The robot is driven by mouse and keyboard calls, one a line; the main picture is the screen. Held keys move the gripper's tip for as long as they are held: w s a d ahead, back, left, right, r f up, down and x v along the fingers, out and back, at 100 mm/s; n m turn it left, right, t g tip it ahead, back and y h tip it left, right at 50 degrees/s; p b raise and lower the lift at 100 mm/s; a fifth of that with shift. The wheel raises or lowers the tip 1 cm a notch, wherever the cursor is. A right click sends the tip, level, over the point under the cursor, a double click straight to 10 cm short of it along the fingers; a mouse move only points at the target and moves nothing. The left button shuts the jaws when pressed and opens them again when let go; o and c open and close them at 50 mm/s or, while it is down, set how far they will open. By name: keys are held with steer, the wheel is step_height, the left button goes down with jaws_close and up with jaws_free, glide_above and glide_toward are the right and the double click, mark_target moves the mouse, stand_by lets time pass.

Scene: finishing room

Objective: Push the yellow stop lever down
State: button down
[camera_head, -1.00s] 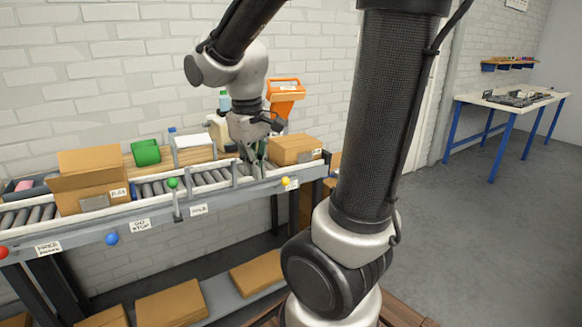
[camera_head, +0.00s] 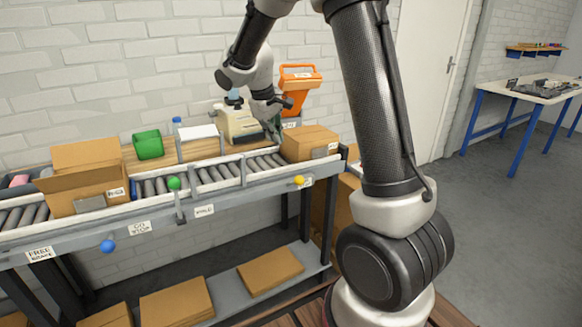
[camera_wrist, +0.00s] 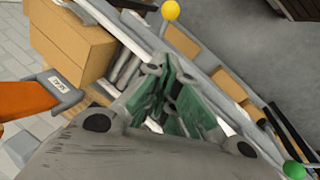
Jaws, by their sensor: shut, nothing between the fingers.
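The yellow stop lever shows as a yellow ball knob (camera_head: 299,180) on the front rail at the right end of the conveyor, beside a small white label. In the wrist view the yellow knob (camera_wrist: 170,10) is at the top edge, beyond my fingers. My gripper (camera_head: 277,136) is above the back side of the conveyor, left of the closed carton, behind the yellow knob and apart from it. In the wrist view my gripper (camera_wrist: 178,88) shows green-padded fingers, shut and empty. The lever's stem is hard to make out.
A green knob (camera_head: 174,183) and a blue knob (camera_head: 107,246) sit on the same rail farther left. A closed carton (camera_head: 309,143) stands at the conveyor's right end, an open carton (camera_head: 88,180) at its left. An orange device (camera_head: 298,90) stands behind. The rollers between the cartons are clear.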

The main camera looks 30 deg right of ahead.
steer(key=shift+f, duration=0.15)
steer(key=s+d+x, duration=0.1)
steer(key=s+x, duration=0.1)
steer(key=x, duration=1)
steer(key=shift+s+f, duration=0.3)
steer(key=shift+f, duration=0.05)
